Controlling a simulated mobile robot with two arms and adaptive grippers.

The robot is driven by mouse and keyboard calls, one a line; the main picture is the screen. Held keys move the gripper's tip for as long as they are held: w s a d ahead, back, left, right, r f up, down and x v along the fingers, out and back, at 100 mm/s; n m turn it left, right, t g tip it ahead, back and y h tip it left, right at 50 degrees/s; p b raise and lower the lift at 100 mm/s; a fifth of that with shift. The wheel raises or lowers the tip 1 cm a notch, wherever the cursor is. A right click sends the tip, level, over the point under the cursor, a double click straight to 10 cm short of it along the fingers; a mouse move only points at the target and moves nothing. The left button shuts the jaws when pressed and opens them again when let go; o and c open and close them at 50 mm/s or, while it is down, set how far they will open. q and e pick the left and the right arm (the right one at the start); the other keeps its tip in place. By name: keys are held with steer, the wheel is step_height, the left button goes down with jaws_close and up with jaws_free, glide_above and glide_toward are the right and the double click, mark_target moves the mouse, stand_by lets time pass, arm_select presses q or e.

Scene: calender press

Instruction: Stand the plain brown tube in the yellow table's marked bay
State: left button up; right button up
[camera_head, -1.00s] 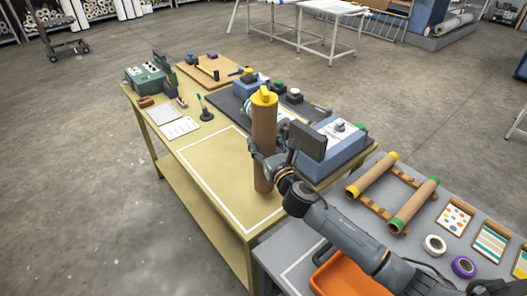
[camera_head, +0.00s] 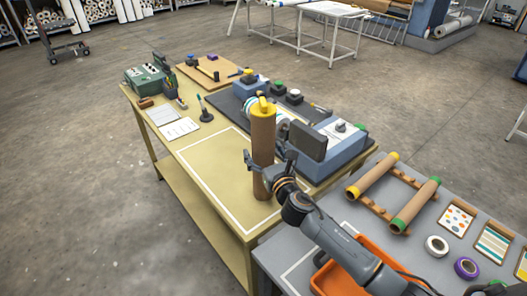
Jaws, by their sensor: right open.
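A brown tube (camera_head: 263,145) stands upright on the yellow table (camera_head: 205,205), with yellow showing at its top end. Its foot looks to be inside the white-outlined bay (camera_head: 225,188) on the tabletop, towards the bay's right side. My right gripper (camera_head: 267,172) is open around the tube's lower half, one finger on each side. The gripper and wrist hide part of the tube's lower right side. My left gripper is not in view.
A blue-grey press (camera_head: 338,153) stands close behind the tube. The grey table (camera_head: 357,222) holds a rack with a yellow-ended tube (camera_head: 372,176) and a green-ended tube (camera_head: 415,205), tape rolls and an orange bin (camera_head: 335,278). The bay's left part is clear.

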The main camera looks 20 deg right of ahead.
steer(key=shift+r, duration=0.3)
steer(key=s+b, duration=0.1)
steer(key=s, duration=1.1)
steer(key=shift+d, duration=0.2)
steer(key=shift+f, duration=0.15)
